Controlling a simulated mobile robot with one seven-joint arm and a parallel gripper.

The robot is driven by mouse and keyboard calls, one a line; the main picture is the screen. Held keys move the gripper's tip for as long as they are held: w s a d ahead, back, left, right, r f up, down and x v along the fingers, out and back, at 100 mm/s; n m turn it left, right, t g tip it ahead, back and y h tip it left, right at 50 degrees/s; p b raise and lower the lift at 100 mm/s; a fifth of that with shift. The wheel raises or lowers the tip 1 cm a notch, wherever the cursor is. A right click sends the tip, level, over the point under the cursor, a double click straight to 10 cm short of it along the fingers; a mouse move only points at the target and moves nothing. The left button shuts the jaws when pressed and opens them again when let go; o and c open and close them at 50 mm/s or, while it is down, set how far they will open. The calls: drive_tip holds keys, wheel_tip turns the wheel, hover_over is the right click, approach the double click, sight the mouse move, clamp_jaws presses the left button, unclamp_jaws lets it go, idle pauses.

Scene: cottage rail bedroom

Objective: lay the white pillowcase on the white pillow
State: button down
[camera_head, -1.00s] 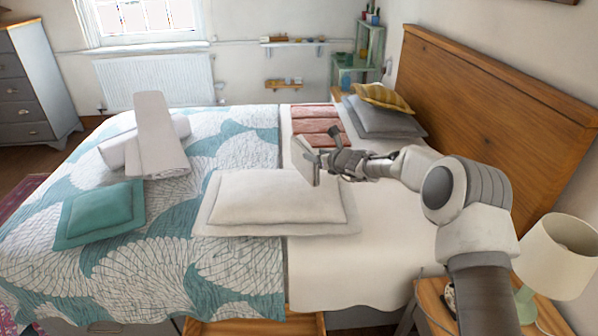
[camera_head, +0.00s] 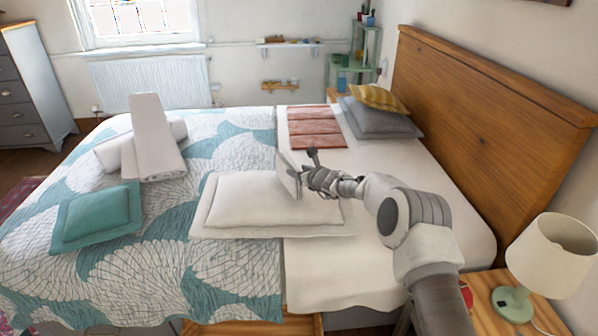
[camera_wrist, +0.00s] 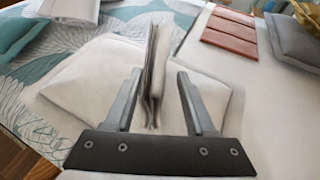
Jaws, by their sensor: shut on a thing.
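The white pillow (camera_head: 243,205) lies flat near the middle of the bed, with a wide flat border. It also shows in the wrist view (camera_wrist: 87,88), on both sides of my gripper. The white pillowcase (camera_head: 288,175) is a thin folded piece held upright at my gripper, over the right part of the pillow. In the wrist view the pillowcase (camera_wrist: 156,70) stands on edge between the two fingers. My gripper (camera_head: 302,180) is shut on it; the fingers (camera_wrist: 155,95) show on either side. I cannot tell whether its lower edge touches the pillow.
A teal cushion (camera_head: 98,215) and rolled white towels (camera_head: 152,140) lie on the patterned quilt at the left. Folded red cloths (camera_head: 317,128), grey pillows (camera_head: 375,121) and a yellow cushion (camera_head: 379,98) lie farther back. A lamp (camera_head: 552,255) stands on the nightstand at the right.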

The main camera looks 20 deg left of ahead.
drive_tip(key=shift+f+b, duration=0.6)
drive_tip(key=shift+b, duration=0.3)
drive_tip(key=shift+c, duration=1.2)
unclamp_jaws()
drive_tip(key=shift+r, duration=0.1)
drive_tip(key=shift+r+p, duration=0.75)
drive_tip(key=shift+p, duration=0.45)
drive_tip(key=shift+s+d+f+b, duration=0.15)
drive_tip(key=shift+d+b, duration=0.05)
drive_tip(key=shift+b, duration=0.15)
drive_tip(key=b+v, duration=0.2)
drive_tip(key=v, duration=0.9)
drive_tip(key=shift+d+r, duration=0.2)
drive_tip(key=shift+s+r, duration=0.1)
drive_tip(key=shift+s, duration=0.05)
